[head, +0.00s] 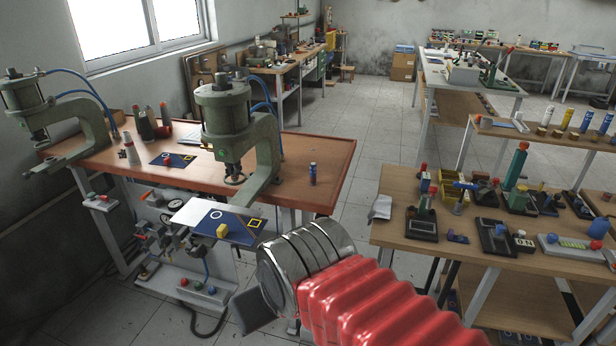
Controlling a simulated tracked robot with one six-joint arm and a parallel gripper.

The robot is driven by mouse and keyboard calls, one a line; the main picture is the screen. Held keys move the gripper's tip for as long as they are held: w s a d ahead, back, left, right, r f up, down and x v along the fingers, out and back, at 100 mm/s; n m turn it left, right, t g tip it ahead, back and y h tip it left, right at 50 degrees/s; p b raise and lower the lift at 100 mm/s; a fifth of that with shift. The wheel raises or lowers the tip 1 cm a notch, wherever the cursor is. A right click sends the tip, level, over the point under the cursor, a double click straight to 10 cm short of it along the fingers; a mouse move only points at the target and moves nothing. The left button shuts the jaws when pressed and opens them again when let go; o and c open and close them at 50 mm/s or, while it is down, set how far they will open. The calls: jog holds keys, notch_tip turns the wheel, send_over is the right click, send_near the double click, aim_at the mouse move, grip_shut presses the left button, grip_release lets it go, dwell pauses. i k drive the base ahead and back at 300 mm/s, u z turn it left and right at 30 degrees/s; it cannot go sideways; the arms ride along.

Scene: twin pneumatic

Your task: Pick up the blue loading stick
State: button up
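A small upright blue cylinder (312,173) stands on the right part of the brown press table (325,150). It may be the blue loading stick, but it is too small to be sure. My arm, with a red ribbed sleeve and a metal collar, enters from the lower right. My gripper (252,309) shows only as a dark flat part beyond the collar, in front of the table and low. The rest of it is hidden by the collar, so its opening does not show. It is apart from the blue cylinder.
Two green presses (228,115) stand on the brown table. The wooden table (400,205) at right is crowded with fixtures. Grey floor (345,120) is clear between the tables.

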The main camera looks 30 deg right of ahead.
aim_at(313, 167)
jog(key=i, duration=0.95)
jog(key=z, duration=0.05)
